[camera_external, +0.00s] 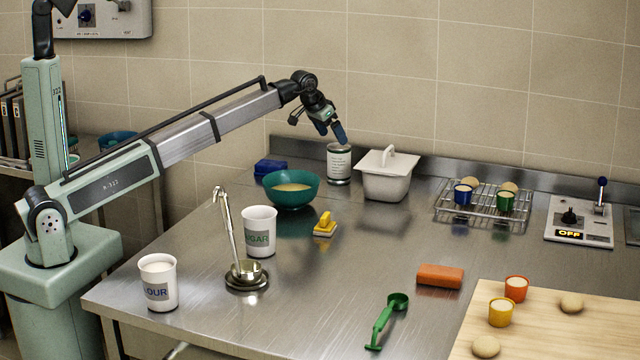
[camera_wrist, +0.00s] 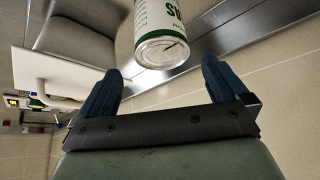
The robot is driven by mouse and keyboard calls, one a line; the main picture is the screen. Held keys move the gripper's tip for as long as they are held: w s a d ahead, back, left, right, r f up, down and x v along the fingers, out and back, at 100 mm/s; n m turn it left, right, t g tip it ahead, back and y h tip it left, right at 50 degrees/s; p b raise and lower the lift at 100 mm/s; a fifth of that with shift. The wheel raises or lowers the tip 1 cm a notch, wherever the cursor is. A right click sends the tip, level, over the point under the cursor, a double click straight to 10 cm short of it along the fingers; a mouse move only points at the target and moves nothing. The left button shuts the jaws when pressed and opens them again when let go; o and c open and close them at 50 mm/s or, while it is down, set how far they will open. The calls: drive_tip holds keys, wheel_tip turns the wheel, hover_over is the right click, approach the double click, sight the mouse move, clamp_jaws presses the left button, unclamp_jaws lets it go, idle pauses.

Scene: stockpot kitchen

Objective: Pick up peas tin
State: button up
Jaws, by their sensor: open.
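The peas tin (camera_external: 339,166) is a white and green can standing upright at the back of the steel counter, near the backsplash. In the wrist view, the tin (camera_wrist: 158,38) shows its silver lid end and part of its green lettering. It lies ahead of the fingers, between their lines. My gripper (camera_external: 331,132) is just above the tin's top in the outside view, pointing down. In the wrist view, my gripper (camera_wrist: 160,85) has its two blue fingers spread wide with nothing between them.
A white lidded container (camera_external: 387,178) stands close to the tin's right. A teal bowl (camera_external: 291,190) and a blue block (camera_external: 273,167) are to its left. A yellow brush (camera_external: 325,225) lies in front. A wire rack (camera_external: 486,204) with cups is further right.

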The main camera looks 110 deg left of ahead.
sight(341, 154)
drive_tip(key=x, duration=0.9)
drive_tip(key=shift+s+f, duration=0.15)
drive_tip(key=shift+f, duration=0.05)
drive_tip(key=c, duration=1.2)
drive_tip(key=shift+c, duration=0.3)
